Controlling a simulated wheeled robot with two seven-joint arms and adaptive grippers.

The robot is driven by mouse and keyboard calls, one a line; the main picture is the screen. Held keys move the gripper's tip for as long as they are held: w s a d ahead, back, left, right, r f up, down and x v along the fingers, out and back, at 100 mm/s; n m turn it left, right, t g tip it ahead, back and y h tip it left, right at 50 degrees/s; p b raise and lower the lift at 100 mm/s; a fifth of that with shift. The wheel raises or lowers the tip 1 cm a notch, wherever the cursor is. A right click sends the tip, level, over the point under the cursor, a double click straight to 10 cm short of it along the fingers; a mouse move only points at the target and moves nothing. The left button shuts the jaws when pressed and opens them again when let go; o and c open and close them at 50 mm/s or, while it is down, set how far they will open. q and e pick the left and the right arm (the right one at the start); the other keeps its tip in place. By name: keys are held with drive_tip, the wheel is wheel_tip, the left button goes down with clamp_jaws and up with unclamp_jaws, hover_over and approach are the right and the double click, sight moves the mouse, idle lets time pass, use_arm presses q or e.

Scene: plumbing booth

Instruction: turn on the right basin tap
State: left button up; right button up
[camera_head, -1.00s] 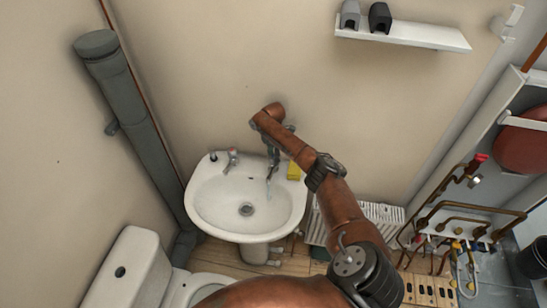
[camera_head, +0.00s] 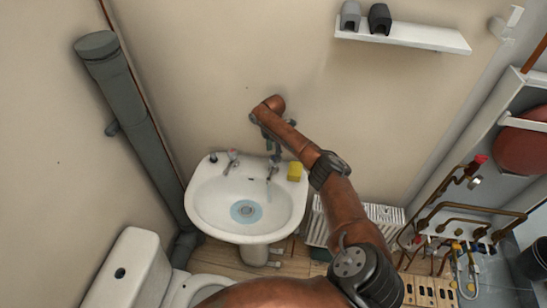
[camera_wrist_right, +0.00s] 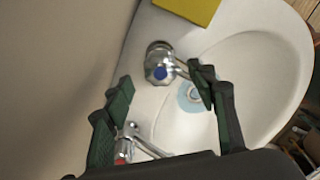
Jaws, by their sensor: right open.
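The right basin tap, chrome with a blue cap, shows in the wrist view (camera_wrist_right: 160,65) and at the back right of the white basin (camera_head: 205,215) in the head view (camera_head: 272,169). A pale bluish streak hangs below its spout in the head view, and a blue pool of water (camera_head: 246,211) lies around the drain. My right gripper (camera_head: 272,150) is above and behind this tap. In the wrist view my right gripper (camera_wrist_right: 162,80) is open and empty, its fingers apart with the tap beyond the gap between the tips. My left gripper is out of view.
The other basin tap, with a red mark (camera_head: 232,157), stands to the left. A yellow sponge (camera_head: 295,171) lies on the basin rim right of the blue-capped tap. The wall is close behind. Copper pipes (camera_head: 460,215) and a radiator (camera_head: 385,215) are at the right.

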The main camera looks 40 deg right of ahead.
sight(273, 157)
wheel_tip(273, 157, up, 8)
drive_tip(key=shift+r, duration=0.1)
idle(0.6)
